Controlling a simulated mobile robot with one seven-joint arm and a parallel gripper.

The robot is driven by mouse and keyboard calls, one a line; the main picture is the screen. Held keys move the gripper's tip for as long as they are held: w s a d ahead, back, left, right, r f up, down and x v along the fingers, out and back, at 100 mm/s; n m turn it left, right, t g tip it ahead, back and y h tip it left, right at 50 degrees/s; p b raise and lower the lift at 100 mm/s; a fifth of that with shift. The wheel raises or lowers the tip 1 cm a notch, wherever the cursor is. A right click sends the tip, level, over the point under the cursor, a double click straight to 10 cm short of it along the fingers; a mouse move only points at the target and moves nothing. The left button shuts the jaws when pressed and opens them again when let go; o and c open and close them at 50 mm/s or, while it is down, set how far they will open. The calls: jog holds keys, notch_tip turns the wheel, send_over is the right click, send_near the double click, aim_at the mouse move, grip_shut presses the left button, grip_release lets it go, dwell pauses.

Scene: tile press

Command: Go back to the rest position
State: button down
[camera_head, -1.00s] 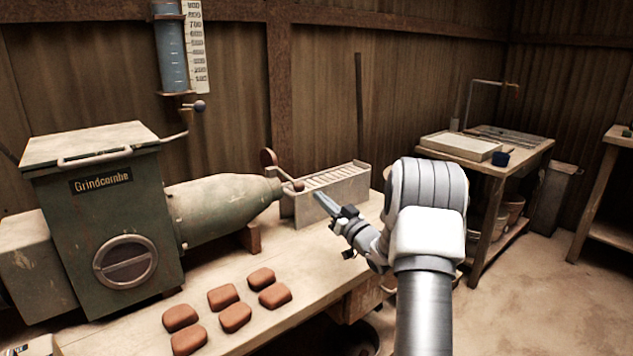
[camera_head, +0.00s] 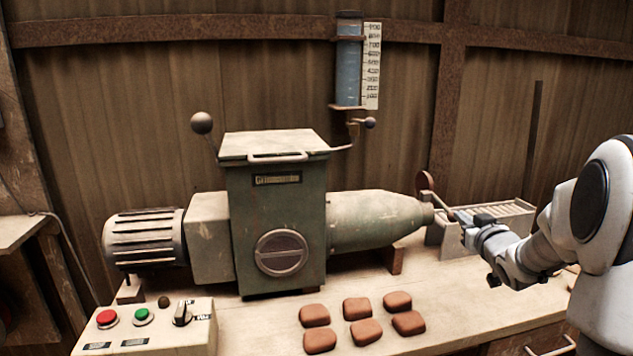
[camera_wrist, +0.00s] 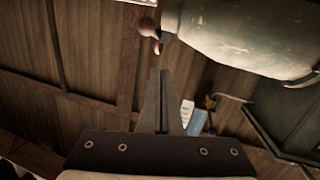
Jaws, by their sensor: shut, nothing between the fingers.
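My gripper (camera_head: 463,217) is at the right of the head view, above the right part of the bench, near the nozzle end of the green machine (camera_head: 279,210). Its fingers are together with nothing between them. In the wrist view the shut fingers (camera_wrist: 162,100) point up the picture, and the machine's barrel (camera_wrist: 240,35) shows beyond them to the upper right. From the head view I cannot tell whether the fingers touch the slotted rack behind them.
Several red-brown clay pieces (camera_head: 357,308) lie on the bench (camera_head: 450,300) in front of the machine. A control box (camera_head: 150,330) with buttons stands at the front left. A slotted rack (camera_head: 510,215) stands behind my gripper. A water gauge (camera_head: 350,65) hangs on the wall.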

jog(key=s+a+r+g+h, duration=0.25)
jog(key=s+a+r, duration=0.3)
jog(key=s, duration=0.35)
jog(key=s+a+f+g+y, duration=0.1)
jog(key=s+a+f+g, duration=0.15)
jog(key=s+a, duration=0.45)
jog(key=s+a+f+g+y, duration=0.1)
jog(key=s+a+f+g, duration=0.15)
jog(key=s, duration=0.95)
jog(key=s+a+f+g+y, duration=0.1)
jog(key=s+a+f+g, duration=0.15)
jog(key=s+a, duration=0.45)
notch_tip(320, 180, up, 22)
jog(key=s+d+g+p, duration=0.1)
jog(key=s+d+p, duration=0.1)
jog(key=p, duration=2)
jog(key=shift+d+m, duration=0.15)
jog(key=shift+m, duration=0.25)
jog(key=shift+s+d, duration=0.1)
